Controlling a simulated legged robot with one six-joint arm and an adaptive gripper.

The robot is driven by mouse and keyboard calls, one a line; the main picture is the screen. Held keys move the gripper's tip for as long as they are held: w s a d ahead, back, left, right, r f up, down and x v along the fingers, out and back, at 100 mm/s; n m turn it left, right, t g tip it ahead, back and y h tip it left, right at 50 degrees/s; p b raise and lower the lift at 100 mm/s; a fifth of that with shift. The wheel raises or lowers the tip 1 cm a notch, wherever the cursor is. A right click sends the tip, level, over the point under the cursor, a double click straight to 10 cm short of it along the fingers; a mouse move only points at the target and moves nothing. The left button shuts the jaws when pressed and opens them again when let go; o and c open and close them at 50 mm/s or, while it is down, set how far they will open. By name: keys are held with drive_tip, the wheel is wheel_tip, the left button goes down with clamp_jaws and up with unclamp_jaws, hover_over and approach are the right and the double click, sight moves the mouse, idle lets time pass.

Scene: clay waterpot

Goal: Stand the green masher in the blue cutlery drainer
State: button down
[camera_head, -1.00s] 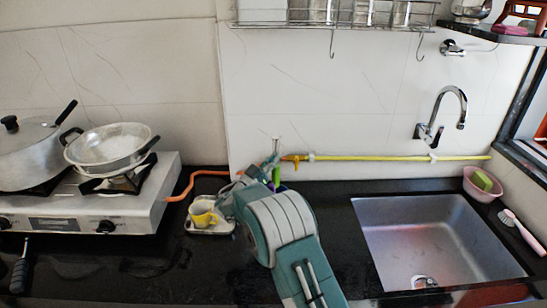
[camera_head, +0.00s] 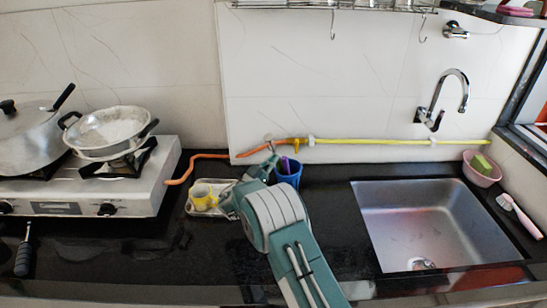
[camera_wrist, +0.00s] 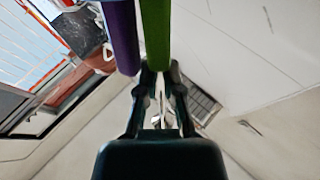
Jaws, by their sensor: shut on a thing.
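The blue cutlery drainer (camera_head: 289,179) stands on the black counter near the back wall, just right of my gripper (camera_head: 270,155) in the head view. A purple-handled utensil (camera_head: 286,163) stands in it. In the wrist view, my gripper (camera_wrist: 158,76) is shut on the green masher (camera_wrist: 156,32) by its handle. The purple handle (camera_wrist: 120,38) runs close to the left of the green one there. In the head view the green handle is hidden behind my gripper and arm. I cannot tell whether the masher touches the drainer.
A small tray (camera_head: 222,211) with a yellow cup (camera_head: 203,193) lies left of my gripper. The gas stove (camera_head: 90,190) with pots is farther left. An orange and yellow hose (camera_head: 375,142) runs along the wall behind. The sink (camera_head: 435,225) is at the right, with clear counter before it.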

drive_tip(key=shift+s+d+f, duration=0.1)
drive_tip(key=shift+d+f, duration=0.1)
drive_tip(key=shift+f, duration=0.75)
drive_tip(key=c, duration=0.7)
unclamp_jaws()
drive_tip(key=shift+w, duration=0.25)
drive_tip(key=v, duration=0.7)
drive_tip(key=shift+s+a+f, duration=0.15)
drive_tip(key=shift+a, duration=0.05)
